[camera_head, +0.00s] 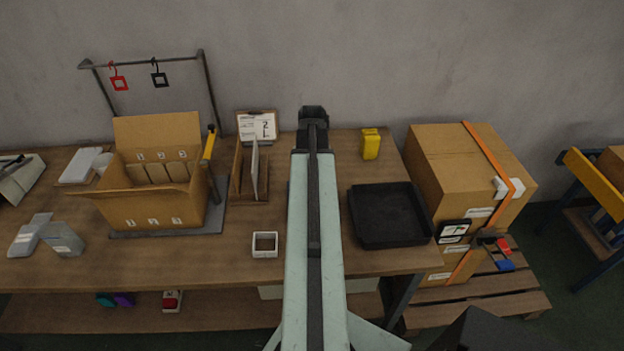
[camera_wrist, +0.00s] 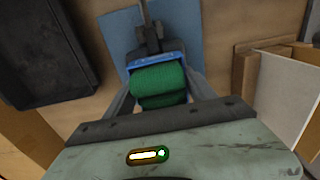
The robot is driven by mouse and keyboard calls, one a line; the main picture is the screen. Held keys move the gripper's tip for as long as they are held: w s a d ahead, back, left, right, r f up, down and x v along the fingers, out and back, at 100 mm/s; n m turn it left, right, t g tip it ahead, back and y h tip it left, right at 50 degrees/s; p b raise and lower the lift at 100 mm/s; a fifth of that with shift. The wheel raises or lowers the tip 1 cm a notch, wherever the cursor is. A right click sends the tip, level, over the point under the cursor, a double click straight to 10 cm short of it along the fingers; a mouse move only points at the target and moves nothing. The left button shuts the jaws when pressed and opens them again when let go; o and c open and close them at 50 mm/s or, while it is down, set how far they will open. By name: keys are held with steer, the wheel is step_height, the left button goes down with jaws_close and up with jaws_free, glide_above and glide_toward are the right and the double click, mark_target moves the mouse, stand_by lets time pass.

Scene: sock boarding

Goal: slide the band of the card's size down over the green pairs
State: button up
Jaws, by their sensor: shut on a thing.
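Green rolled pairs (camera_wrist: 160,82) show between my gripper's fingers in the wrist view. A blue band (camera_wrist: 152,60) lies across their far end, and my gripper (camera_wrist: 158,75) is shut on it. Whether the band is fully around the pairs is hidden. In the head view my own arm covers the pairs and the blue band. The card (camera_head: 258,127) stands on a small board at the back of the table; it seems to show a 2. A red square band (camera_head: 119,83) and a black square band (camera_head: 160,79) hang from the rack by hooks.
A blue mat (camera_wrist: 195,35) lies beneath. A black tray (camera_head: 388,240) is right of my arm, a yellow object (camera_head: 371,143) behind it. A wooden holder (camera_head: 236,178), a small white open box (camera_head: 265,252) and a cardboard carton (camera_head: 150,213) are on the left.

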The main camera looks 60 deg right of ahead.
steer(key=shift+f, duration=0.15)
steer(key=o, duration=1.4)
steer(key=shift+c, duration=0.2)
step_height(320, 180, up, 8)
steer(key=p, duration=0.8)
steer(key=shift+f, duration=0.15)
